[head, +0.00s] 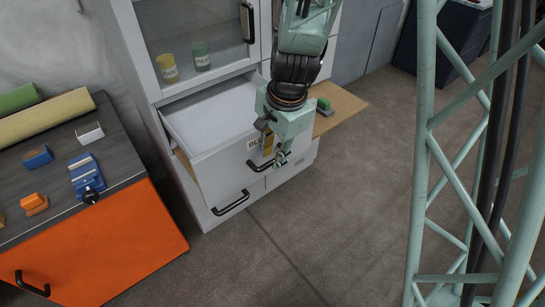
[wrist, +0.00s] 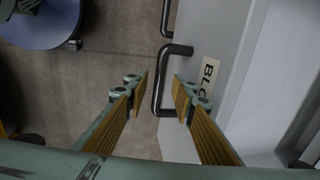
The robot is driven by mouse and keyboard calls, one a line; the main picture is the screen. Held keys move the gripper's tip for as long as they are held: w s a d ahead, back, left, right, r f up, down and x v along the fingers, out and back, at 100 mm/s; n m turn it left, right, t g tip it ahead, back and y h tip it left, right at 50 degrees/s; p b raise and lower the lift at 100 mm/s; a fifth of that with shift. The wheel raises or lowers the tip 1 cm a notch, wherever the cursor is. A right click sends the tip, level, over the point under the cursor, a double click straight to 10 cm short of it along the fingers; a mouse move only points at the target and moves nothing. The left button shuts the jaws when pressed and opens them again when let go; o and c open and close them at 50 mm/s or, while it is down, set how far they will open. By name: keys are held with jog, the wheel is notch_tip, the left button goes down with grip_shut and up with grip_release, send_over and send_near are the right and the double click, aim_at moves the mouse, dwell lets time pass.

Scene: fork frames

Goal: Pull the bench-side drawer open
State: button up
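The white cabinet's upper left drawer (head: 212,112), on the side near the bench, stands pulled out, and its empty inside shows in the head view. Its front carries a label reading "BLO", partly hidden by my gripper; the label (wrist: 209,76) also shows in the wrist view. The drawer's black bar handle (wrist: 161,82) lies between my fingertips in the wrist view, with gaps beside it. My gripper (head: 278,162) is at the drawer front with its fingers apart (wrist: 162,90). Whether a finger touches the handle I cannot tell.
A lower drawer with a black handle (head: 231,203) sits below, closed. A bench with a dark top and orange front (head: 110,250) stands left. A wooden board (head: 340,106) juts out at the cabinet's right. The floor in front is clear. A green lattice column rises at right.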

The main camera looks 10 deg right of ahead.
notch_tip(320, 180, up, 10)
jog(key=s+d, duration=0.1)
jog(key=shift+s+r, duration=0.2)
jog(key=shift+s, duration=0.2)
dwell(0.5)
jog(key=shift+d+r, duration=0.1)
jog(key=shift+r, duration=0.05)
dwell(0.5)
jog(key=s+d+r+n+t, duration=0.1)
jog(key=s+d+r+n, duration=0.55)
jog(key=s+r, duration=0.55)
jog(key=s+d+r+n, duration=0.2)
jog(key=s+d+r, duration=0.1)
jog(key=s, duration=0.5)
jog(key=s+d+r+n+t+h, duration=0.1)
jog(key=s+d+r+n, duration=0.2)
jog(key=s, duration=0.4)
jog(key=shift+s+d+r, duration=0.4)
jog(key=shift+r, duration=0.35)
